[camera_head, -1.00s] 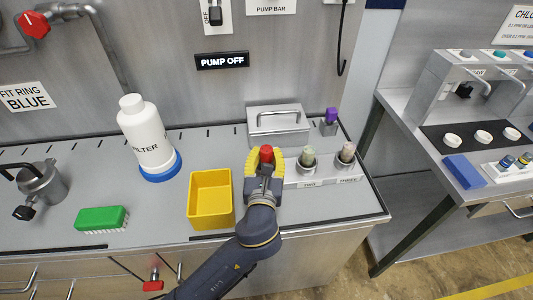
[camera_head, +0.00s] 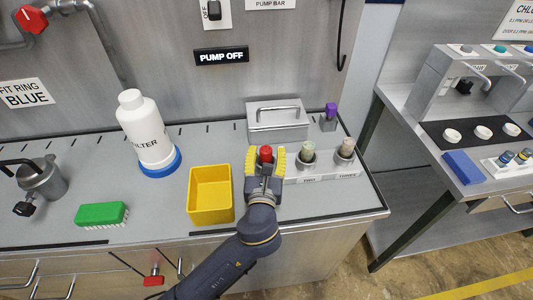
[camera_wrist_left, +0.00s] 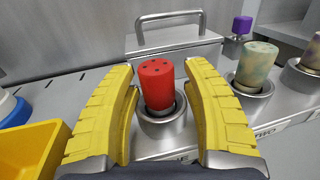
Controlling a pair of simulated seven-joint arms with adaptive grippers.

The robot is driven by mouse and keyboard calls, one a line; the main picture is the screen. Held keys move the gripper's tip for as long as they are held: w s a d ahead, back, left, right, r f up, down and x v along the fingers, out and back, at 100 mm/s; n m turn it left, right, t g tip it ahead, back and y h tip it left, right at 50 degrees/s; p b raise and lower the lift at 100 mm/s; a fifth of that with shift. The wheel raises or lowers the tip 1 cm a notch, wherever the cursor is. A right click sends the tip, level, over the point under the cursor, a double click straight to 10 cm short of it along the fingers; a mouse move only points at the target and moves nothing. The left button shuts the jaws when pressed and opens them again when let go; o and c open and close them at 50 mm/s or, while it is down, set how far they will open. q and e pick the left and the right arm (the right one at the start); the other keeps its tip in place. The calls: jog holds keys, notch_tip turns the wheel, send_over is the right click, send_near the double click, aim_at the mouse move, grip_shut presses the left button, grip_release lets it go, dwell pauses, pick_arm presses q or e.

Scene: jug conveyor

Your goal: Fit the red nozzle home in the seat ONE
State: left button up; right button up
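The red nozzle (camera_wrist_left: 157,84), with small dark holes in its top, stands in a round metal seat (camera_wrist_left: 164,128), leftmost of a row of three. It also shows in the head view (camera_head: 265,153). A pale band shows between its red part and the seat rim; I cannot tell how deep it sits. My right gripper is out of view.
Seats TWO (camera_head: 307,164) and THREE (camera_head: 345,157) hold a mottled green and a beige nozzle. A purple-topped piece (camera_head: 330,112) and a metal box (camera_head: 277,122) stand behind. A yellow bin (camera_head: 194,190) is close on the left, with a white filter bottle (camera_head: 146,135) beyond.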

pick_arm(q)
jog(key=shift+a+f, duration=0.15)
jog(key=shift+f, duration=0.05)
jog(key=shift+s, duration=0.35)
jog(key=s, duration=1.1)
jog(key=shift+s+a+r, duration=0.15)
jog(key=shift+a, duration=0.2)
